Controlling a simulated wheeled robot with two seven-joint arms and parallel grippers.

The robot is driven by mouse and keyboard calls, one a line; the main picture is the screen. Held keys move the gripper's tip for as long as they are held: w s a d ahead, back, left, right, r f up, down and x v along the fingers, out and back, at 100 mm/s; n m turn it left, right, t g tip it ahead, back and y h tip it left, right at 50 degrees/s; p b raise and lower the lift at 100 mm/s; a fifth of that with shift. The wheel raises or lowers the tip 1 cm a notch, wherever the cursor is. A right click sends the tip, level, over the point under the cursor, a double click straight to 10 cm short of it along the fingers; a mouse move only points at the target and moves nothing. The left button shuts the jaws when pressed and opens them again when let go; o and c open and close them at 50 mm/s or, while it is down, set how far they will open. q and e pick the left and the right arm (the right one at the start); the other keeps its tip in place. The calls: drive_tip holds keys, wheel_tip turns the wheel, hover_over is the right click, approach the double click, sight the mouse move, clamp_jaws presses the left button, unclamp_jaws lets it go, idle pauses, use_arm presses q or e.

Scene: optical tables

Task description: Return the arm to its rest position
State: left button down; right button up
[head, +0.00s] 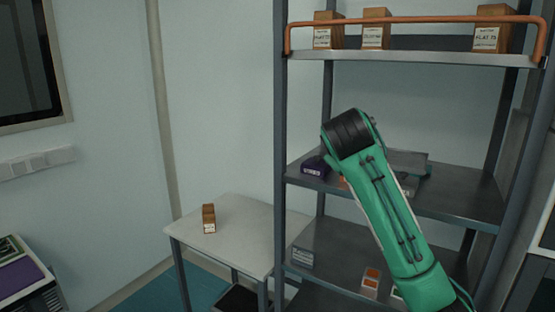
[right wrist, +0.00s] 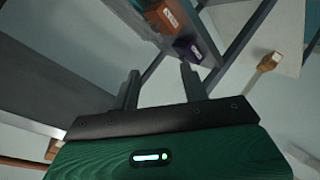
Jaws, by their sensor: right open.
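My right arm, green with a black joint at its upper end, reaches up from the lower right in front of the grey shelf rack (head: 395,205) in the head view. Its gripper is hidden behind the arm there. In the right wrist view my right gripper (right wrist: 160,72) has its two dark fingers apart, with nothing held between them. A purple box (right wrist: 188,48) and an orange box (right wrist: 164,18) on a shelf lie beyond the fingertips. The purple box (head: 315,167) also shows left of my arm in the head view. My left gripper is in neither view.
A small white table (head: 245,230) stands left of the rack, with a brown box (head: 209,218) on it. Several brown boxes (head: 375,28) stand on the top shelf behind a copper rail (head: 430,19). A rack post (head: 280,140) stands between table and shelves.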

drive_tip(key=s+f+g+y, duration=0.1)
drive_tip(key=s+f, duration=0.3)
drive_tip(key=f, duration=0.7)
drive_tip(key=s+d+f+m+g+y, duration=0.15)
drive_tip(key=s+f, duration=0.35)
drive_tip(key=f, duration=0.7)
drive_tip(key=s+f+g+y, duration=0.1)
drive_tip(key=s+f, duration=0.3)
drive_tip(key=f, duration=0.7)
drive_tip(key=s+d+f+m+g, duration=0.15)
drive_tip(key=s+f, duration=0.35)
drive_tip(key=s, duration=0.6)
drive_tip(key=s+d+f+m+g, duration=0.15)
drive_tip(key=s+f, duration=0.35)
drive_tip(key=s, duration=0.6)
drive_tip(key=s+d+f+g, duration=0.15)
drive_tip(key=s+f, duration=0.35)
drive_tip(key=s, duration=0.6)
wheel_tip(320, 180, down, 33)
drive_tip(key=g+b, duration=0.1)
drive_tip(key=b, duration=0.1)
drive_tip(key=s+d+f+g+b, duration=0.1)
drive_tip(key=s+d+f, duration=0.2)
drive_tip(key=s+f, duration=1.6)
wheel_tip(320, 180, down, 3)
drive_tip(key=shift+s+r+g+y, duration=0.2)
drive_tip(key=shift+s+g+y, duration=0.1)
drive_tip(key=shift+s+y, duration=0.1)
